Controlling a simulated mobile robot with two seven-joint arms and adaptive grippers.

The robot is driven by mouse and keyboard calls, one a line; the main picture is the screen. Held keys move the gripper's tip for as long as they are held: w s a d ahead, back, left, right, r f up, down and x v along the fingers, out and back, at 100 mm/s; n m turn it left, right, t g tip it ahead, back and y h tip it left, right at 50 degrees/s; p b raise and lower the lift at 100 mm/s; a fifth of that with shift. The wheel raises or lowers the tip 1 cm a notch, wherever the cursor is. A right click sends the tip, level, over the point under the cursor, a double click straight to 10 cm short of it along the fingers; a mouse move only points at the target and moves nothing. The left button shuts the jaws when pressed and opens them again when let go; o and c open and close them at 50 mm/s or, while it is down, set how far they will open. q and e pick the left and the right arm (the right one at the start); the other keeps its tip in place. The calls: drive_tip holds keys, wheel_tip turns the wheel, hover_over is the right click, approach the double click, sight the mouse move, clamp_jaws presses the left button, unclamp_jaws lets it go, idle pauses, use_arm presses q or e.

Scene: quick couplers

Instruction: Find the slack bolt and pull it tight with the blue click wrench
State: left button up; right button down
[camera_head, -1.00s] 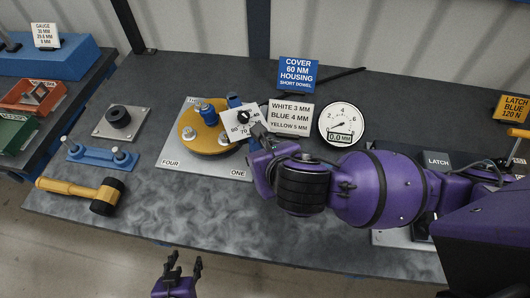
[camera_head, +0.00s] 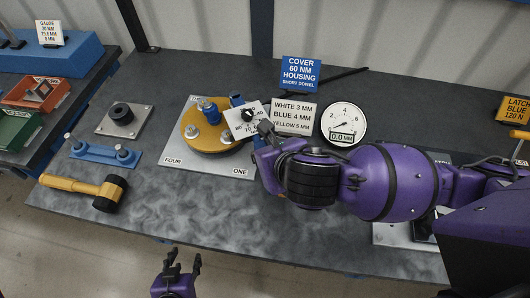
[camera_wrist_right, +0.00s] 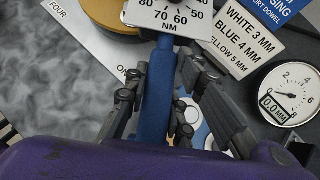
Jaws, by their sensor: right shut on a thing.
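A round yellow cover (camera_head: 206,146) sits on a grey plate with labels such as FOUR and ONE. Silver bolt heads (camera_head: 191,131) show on it, with a blue upright piece (camera_head: 208,111) near its middle. My right gripper (camera_head: 263,132) is by the cover's right side. In the right wrist view its fingers are shut around the blue shaft (camera_wrist_right: 156,95) of the wrench. The wrench's white dial card (camera_head: 245,118) in NM is over the cover's right edge and hides part of it. I cannot tell which bolt is slack. My left gripper (camera_head: 182,264) is open and empty, before the table's front edge.
A blue sign (camera_head: 300,73) reads COVER 60 NM HOUSING. A white size sign (camera_head: 292,115) and a round gauge (camera_head: 343,124) reading 0.0 MM stand right of the cover. A yellow mallet (camera_head: 85,190) lies at left. The table's front middle is clear.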

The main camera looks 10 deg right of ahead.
drive_tip(key=shift+r+p, duration=0.5)
drive_tip(key=shift+r, duration=0.85)
use_arm(q)
drive_tip(key=shift+w+r+t, duration=0.3)
drive_tip(key=shift+w+r, duration=0.7)
drive_tip(key=shift+r, duration=0.15)
use_arm(e)
drive_tip(key=shift+r, duration=1.1)
use_arm(q)
drive_tip(key=shift+d, duration=0.1)
